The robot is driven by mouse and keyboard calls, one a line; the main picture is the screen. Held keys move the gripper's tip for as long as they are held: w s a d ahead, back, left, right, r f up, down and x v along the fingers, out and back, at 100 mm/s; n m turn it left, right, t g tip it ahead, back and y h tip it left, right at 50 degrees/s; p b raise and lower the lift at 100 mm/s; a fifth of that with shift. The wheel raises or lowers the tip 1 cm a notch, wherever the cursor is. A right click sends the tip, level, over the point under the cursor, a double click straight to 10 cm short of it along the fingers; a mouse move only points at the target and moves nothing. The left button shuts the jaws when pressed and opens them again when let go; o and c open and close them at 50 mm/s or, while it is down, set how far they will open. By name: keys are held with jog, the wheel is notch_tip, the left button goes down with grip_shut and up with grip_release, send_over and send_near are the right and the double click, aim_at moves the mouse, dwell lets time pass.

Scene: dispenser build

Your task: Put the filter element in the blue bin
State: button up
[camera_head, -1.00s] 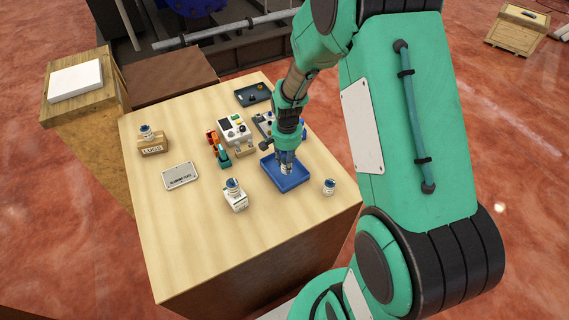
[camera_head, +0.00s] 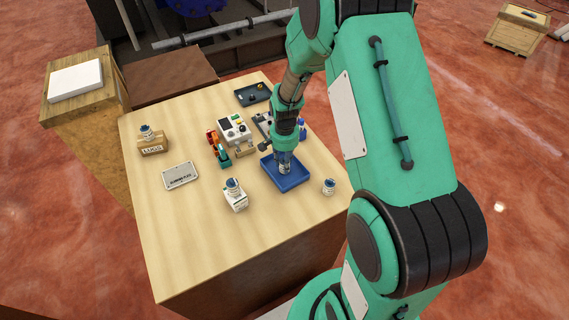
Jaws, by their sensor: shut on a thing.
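The blue bin (camera_head: 298,181) is a shallow open tray on the wooden table, near its right side. My gripper (camera_head: 285,158) points down over the bin. It is shut on a small pale thing (camera_head: 284,168), which I take to be the filter element. Its lower end is at or inside the bin's opening; whether it touches the floor of the bin cannot be told. The fingers and much of the held thing are too small to make out.
White, blue-topped canisters stand on a white box (camera_head: 236,201), on the LUGS box (camera_head: 153,146) and right of the bin (camera_head: 329,186). A control box (camera_head: 234,130), a dark tray (camera_head: 253,94) and a label plate (camera_head: 180,175) are also on the table (camera_head: 205,250).

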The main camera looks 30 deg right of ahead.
jog(key=shift+f, duration=0.25)
jog(key=o, duration=1.2)
jog(key=shift+c, duration=0.2)
jog(key=shift+r, duration=0.1)
notch_tip(320, 180, up, 12)
dwell(0.3)
